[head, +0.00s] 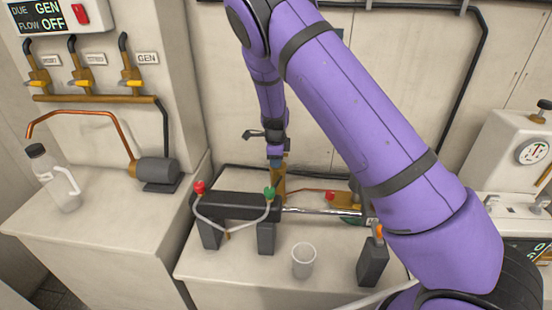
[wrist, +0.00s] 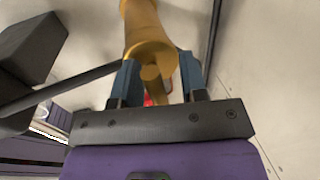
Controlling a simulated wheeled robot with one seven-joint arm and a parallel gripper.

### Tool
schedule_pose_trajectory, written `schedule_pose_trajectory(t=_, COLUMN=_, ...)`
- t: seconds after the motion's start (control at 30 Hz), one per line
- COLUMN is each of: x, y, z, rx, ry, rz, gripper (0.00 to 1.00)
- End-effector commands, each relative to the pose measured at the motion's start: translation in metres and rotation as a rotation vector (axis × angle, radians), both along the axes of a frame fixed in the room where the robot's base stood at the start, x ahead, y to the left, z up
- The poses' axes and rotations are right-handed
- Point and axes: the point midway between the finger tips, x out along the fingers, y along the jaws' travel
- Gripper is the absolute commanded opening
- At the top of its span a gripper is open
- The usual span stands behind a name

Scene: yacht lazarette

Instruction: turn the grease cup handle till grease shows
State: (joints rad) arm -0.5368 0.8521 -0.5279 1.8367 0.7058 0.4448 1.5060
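The brass grease cup (head: 279,184) stands upright at the back of the low counter in the head view, behind the green-knobbed end of a dark block. My gripper (head: 275,162) points down at its top from above. In the wrist view, the brass cup (wrist: 148,35) runs up from between my blue fingers (wrist: 160,80). A rounded brass piece (wrist: 150,73), which looks like the handle, lies between the fingertips. The fingers stand apart on either side of the brass; whether they press on it is unclear. No grease is discernible. The cup's lower part is partly hidden.
A dark stand (head: 236,206) with red and green knobs and hoses stands in front of the cup. A clear cup (head: 303,260) stands on the front counter. A bottle (head: 55,178) and a pump (head: 156,172) are on the left counter. A shiny shaft runs right.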

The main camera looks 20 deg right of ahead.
Motion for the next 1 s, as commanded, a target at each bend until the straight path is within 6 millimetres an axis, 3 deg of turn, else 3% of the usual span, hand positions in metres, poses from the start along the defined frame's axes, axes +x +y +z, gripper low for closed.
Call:
schedule_pose_trajectory(t=0.4, x=-0.012, y=0.005, z=0.069, rx=0.000, ry=-0.005, rz=0.002, gripper=0.40)
schedule_pose_trajectory(t=0.6, x=-0.016, y=0.006, z=0.095, rx=0.000, ry=-0.004, rz=0.001, gripper=0.40)
schedule_pose_trajectory(t=1.0, x=-0.018, y=0.007, z=0.103, rx=0.000, ry=-0.003, rz=-0.001, gripper=0.40)
